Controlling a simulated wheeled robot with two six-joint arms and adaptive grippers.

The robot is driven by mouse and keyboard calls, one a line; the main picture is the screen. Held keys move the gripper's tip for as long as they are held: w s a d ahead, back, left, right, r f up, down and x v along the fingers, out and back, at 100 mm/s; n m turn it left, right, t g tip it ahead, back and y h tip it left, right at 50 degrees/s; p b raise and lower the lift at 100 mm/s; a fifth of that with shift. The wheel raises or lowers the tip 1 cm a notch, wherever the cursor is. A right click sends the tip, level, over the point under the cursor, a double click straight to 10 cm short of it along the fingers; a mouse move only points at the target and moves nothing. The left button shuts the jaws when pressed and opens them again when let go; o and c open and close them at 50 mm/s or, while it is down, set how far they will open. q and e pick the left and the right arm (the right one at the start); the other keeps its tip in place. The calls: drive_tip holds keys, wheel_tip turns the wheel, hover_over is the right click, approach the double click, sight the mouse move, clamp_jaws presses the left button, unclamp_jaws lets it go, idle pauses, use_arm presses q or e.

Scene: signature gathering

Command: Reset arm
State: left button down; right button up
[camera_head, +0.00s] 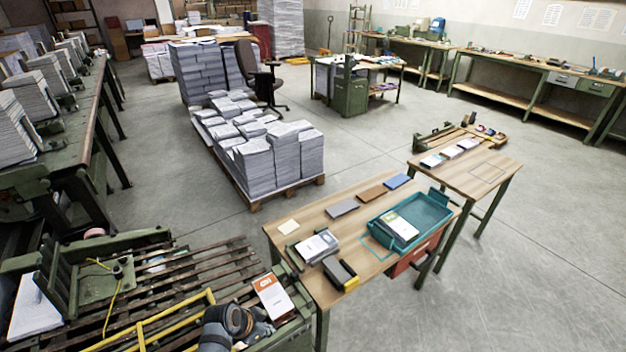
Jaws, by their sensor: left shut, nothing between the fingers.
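My left gripper (262,329) shows at the bottom edge, low over the slatted bench (190,277), beside the near end of the wooden table (330,291). It is shut and empty, and its arm partly hides it. A white and orange booklet (273,296) lies just beyond it on the bench. My right gripper is out of view.
The wooden table bears a stack of booklets (317,246), a dark block with a yellow end (341,273) and a teal tray (437,212) holding a booklet (401,227). A yellow frame (150,325) crosses the bench. Stacked paper (272,161) stands behind. Floor at right is clear.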

use_arm(q)
drive_tip(key=s+a+r+n+y, duration=0.5)
drive_tip(key=s+a+r+n, duration=0.3)
drive_tip(key=s+a+r, duration=0.45)
drive_tip(key=s+a+f+g+b, duration=0.1)
drive_tip(key=s+f, duration=0.1)
drive_tip(key=f, duration=1.2)
drive_tip(key=s+f+b, duration=0.1)
drive_tip(key=s+f, duration=0.2)
drive_tip(key=f, duration=1.2)
drive_tip(key=s+a+f+g+b, duration=0.1)
drive_tip(key=s+f, duration=1.4)
drive_tip(key=s, duration=0.2)
drive_tip(key=shift+s+a+f+n, duration=0.15)
drive_tip(key=shift+s+f+n, duration=0.1)
drive_tip(key=shift+n, duration=0.05)
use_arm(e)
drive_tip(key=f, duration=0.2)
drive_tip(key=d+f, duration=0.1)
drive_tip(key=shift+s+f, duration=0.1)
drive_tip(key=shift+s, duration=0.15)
